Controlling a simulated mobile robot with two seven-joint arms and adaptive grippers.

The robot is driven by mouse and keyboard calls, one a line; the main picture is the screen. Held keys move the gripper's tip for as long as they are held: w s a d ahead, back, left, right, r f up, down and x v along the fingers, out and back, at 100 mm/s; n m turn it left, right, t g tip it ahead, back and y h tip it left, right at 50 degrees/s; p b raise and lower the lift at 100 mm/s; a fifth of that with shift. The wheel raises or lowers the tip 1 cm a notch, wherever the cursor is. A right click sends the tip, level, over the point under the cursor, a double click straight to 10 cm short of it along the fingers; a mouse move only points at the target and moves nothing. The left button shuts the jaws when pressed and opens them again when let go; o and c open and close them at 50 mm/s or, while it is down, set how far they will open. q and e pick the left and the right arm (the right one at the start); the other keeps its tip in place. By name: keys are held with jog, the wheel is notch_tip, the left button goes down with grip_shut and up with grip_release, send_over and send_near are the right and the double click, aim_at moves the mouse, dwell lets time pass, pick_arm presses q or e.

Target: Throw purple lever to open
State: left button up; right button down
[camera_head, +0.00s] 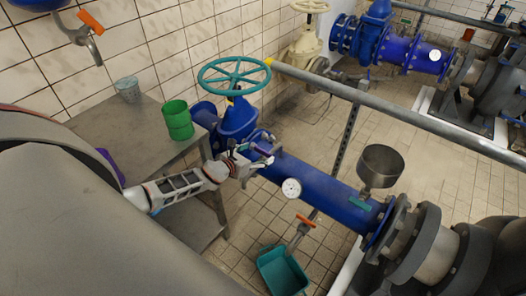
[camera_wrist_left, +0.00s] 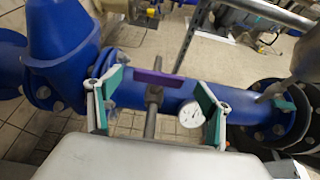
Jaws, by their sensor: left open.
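The purple lever (camera_wrist_left: 158,80) shows in the left wrist view, lying roughly crosswise on top of a grey stem at the blue pipe (camera_head: 318,190). My left gripper (camera_head: 262,157) is over the pipe, just right of the blue valve body, and largely hides the lever in the head view. In the left wrist view the gripper (camera_wrist_left: 155,100) is open, with one teal-padded finger on either side of the lever. The lever is a little beyond the fingertips, and I see no contact. My right gripper is not in view.
A teal handwheel (camera_head: 234,75) stands above the valve. A gauge (camera_head: 291,188) and a grey funnel cup (camera_head: 381,165) sit along the pipe. A grey table (camera_head: 120,130) with a green can (camera_head: 178,119) is at left. A long grey rail (camera_head: 390,112) crosses behind.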

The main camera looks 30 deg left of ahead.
aim_at(262, 151)
pick_arm(q)
jog(key=b+x, duration=0.1)
jog(key=x, duration=0.2)
jog(key=shift+s+f, duration=0.1)
jog(key=shift+s, duration=0.05)
jog(key=shift+w+f, duration=0.1)
jog(key=shift+w, duration=0.6)
jog(key=shift+c, duration=0.7)
jog(key=c, duration=1)
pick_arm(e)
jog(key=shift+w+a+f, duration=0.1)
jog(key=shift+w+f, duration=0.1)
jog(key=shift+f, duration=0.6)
